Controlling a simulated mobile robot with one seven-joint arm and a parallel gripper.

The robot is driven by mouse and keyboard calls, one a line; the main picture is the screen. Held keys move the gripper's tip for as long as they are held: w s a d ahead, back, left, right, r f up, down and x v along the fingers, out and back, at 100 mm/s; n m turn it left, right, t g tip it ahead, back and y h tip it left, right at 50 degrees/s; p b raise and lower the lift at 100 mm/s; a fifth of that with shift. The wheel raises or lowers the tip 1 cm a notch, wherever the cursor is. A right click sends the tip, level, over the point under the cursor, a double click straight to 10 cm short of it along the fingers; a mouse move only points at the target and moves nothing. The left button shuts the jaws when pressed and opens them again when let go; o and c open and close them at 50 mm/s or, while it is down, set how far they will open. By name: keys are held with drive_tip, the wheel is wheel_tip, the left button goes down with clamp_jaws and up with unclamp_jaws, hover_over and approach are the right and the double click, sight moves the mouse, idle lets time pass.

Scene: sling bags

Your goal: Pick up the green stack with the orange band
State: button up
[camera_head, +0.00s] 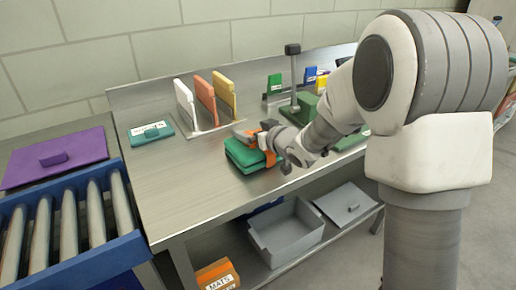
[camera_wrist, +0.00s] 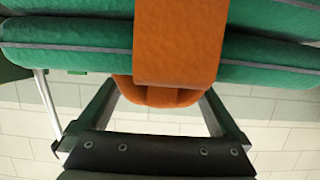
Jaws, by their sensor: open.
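The green stack (camera_head: 243,156) of soft folded pieces lies on the metal bench near its front edge. An orange band (camera_head: 268,152) wraps around it. In the wrist view the green stack (camera_wrist: 70,45) spans the top of the picture, and the orange band (camera_wrist: 178,40) ends in a rounded orange part between my fingers. My gripper (camera_wrist: 160,98) is open, with one finger on each side of that part. In the head view my gripper (camera_head: 270,137) is at the band, partly hidden by my wrist. I cannot tell whether the fingers touch the stack.
A small green labelled pack (camera_head: 151,132) lies to the left. White, orange and yellow upright panels (camera_head: 206,97) stand behind. A green-based post (camera_head: 294,90) stands right of the stack. A blue roller conveyor (camera_head: 70,225) is at left; a grey bin (camera_head: 287,235) sits below.

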drive_tip(key=shift+r, duration=0.1)
clamp_jaws()
idle(0.3)
